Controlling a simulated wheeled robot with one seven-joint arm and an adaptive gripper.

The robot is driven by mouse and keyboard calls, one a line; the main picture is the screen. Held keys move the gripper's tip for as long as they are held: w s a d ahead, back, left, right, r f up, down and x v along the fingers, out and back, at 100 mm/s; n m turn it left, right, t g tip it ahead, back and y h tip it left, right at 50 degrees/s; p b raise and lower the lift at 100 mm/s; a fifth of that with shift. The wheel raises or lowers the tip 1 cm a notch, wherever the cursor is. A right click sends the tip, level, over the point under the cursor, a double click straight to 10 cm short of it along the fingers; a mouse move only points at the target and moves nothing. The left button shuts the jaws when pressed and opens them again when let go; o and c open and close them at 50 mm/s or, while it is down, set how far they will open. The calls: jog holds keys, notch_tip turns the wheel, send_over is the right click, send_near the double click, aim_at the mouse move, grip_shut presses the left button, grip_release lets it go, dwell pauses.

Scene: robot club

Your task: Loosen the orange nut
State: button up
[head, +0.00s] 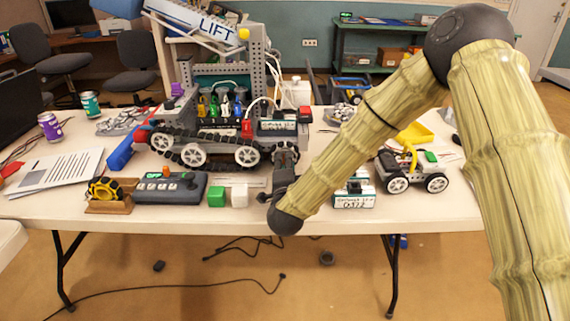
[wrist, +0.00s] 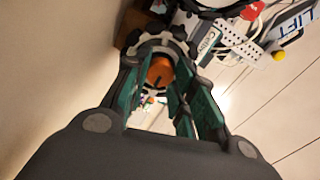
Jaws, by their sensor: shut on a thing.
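The orange nut (wrist: 160,72) shows in the wrist view as a round orange piece with a dark mark on its face. It sits in the middle of a grey and black toothed wheel. My gripper (wrist: 158,80) has its two green-padded fingers on either side of the nut and is shut on it. In the head view my gripper (head: 284,168) is at the right front end of the black-tracked robot (head: 215,150) on the white table (head: 60,212). The nut is hidden there behind my gripper and wrist.
A green cube (head: 216,196) and a white cube (head: 239,195) lie left of my wrist, beside a grey control box (head: 170,190). A white-wheeled cart (head: 415,172) and a labelled box (head: 354,195) stand to the right. Purple (head: 49,127) and teal (head: 90,104) cans stand far left.

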jog(key=o, duration=1)
jog(key=shift+o, duration=0.2)
jog(key=shift+s, duration=0.1)
jog(key=s, duration=1.1)
jog(key=shift+s, duration=0.4)
